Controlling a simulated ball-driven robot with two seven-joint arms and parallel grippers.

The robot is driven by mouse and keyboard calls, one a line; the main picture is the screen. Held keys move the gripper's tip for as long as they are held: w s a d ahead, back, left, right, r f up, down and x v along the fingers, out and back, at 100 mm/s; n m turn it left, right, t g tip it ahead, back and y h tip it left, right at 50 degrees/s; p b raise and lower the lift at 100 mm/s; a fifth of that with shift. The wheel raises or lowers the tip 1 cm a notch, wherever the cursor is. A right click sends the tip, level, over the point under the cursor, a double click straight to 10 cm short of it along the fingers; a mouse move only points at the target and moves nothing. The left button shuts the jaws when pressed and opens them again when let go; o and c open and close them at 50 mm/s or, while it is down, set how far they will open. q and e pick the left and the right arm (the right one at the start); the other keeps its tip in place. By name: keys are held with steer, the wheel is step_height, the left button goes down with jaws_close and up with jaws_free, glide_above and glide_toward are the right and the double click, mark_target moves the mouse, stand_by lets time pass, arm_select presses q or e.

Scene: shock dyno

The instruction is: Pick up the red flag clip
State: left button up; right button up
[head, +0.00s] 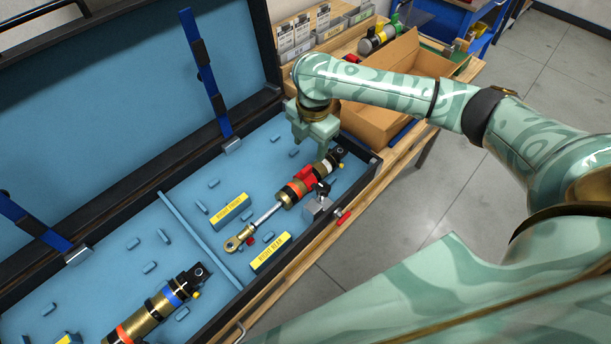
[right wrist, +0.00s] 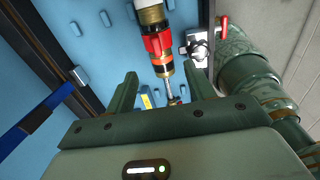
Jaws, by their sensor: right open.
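A red clip-like piece (head: 305,175) sits around the body of a gold-and-black shock absorber (head: 292,190) in the blue-lined case; I take it for the red flag clip. In the right wrist view this red piece (right wrist: 158,42) shows beyond the fingers, on the shock. My right gripper (head: 311,143) is open and empty above the case, near the shock's upper end. It also shows in the right wrist view (right wrist: 161,78), with its fingers apart and not touching the red piece. My left gripper is not in view.
A grey clamp block (head: 318,207) with a red handle (head: 343,216) stands beside the shock. A second shock (head: 155,310) lies beyond the divider (head: 195,235). The open lid (head: 110,80) rises at left. A cardboard box (head: 405,65) and a small red item (head: 352,58) are on the bench behind.

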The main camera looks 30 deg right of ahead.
mark_target(307, 169)
steer(key=f, duration=0.2)
steer(key=f+b, duration=0.1)
steer(key=f, duration=0.1)
steer(key=f+b, duration=0.1)
steer(key=f, duration=0.1)
steer(key=shift+w+a+f, duration=0.1)
steer(key=shift+w+f, duration=0.15)
steer(key=shift+f, duration=0.15)
steer(key=f, duration=0.1)
steer(key=f+b, duration=0.1)
steer(key=f, duration=0.1)
steer(key=w+f+b, duration=0.1)
steer(key=f, duration=0.1)
steer(key=shift+f, duration=0.1)
steer(key=shift+s, duration=0.1)
steer(key=c, duration=1)
steer(key=shift+s, duration=0.15)
jaws_close()
